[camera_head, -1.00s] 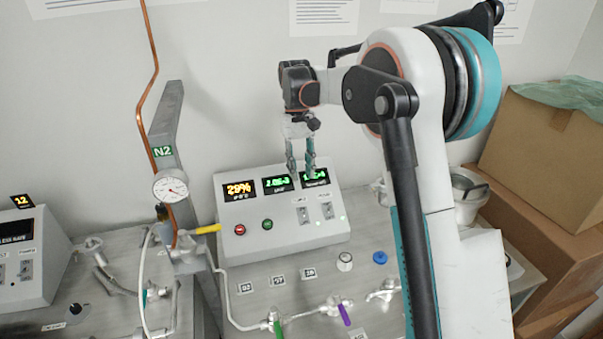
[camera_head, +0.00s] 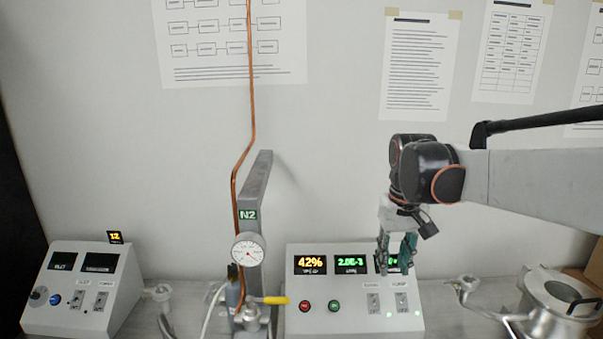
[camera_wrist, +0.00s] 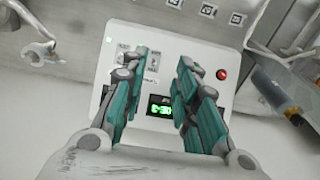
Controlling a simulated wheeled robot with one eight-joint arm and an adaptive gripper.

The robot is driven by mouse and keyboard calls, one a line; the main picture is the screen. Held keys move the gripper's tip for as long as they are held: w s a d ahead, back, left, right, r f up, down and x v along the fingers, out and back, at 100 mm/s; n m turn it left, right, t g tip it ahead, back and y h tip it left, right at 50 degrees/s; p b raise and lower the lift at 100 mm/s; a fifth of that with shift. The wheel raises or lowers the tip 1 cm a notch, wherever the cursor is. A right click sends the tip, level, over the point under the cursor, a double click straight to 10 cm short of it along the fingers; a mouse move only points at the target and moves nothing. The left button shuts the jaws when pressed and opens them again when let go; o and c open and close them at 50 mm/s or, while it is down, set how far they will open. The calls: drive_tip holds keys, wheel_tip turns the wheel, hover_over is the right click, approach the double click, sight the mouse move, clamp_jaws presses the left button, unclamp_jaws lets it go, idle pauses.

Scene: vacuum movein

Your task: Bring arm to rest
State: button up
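My gripper (camera_head: 397,266) hangs from the arm at the right of the head view, its teal fingers pointing down. It hangs in front of the right display of the middle control box (camera_head: 354,290) and partly hides it. In the wrist view the two fingers (camera_wrist: 163,60) are apart, with nothing held between them. The box's panel with switches and a green display (camera_wrist: 161,106) shows beyond and between the fingers. My arm reaches in from the right edge of the head view.
A gauge (camera_head: 249,250) and a yellow handle (camera_head: 275,300) are on the N2 post (camera_head: 257,185) left of the box. Another control box (camera_head: 83,287) stands at far left. A metal vessel (camera_head: 560,300) stands at right.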

drive_tip(key=s+f+t+b, duration=0.1)
drive_tip(key=s+f+t, duration=0.2)
drive_tip(key=s, duration=0.7)
drive_tip(key=s+f+t+b, duration=0.2)
drive_tip(key=s+f+t, duration=0.1)
drive_tip(key=s, duration=0.7)
drive_tip(key=shift+s+f, duration=0.4)
drive_tip(key=shift+f, duration=0.45)
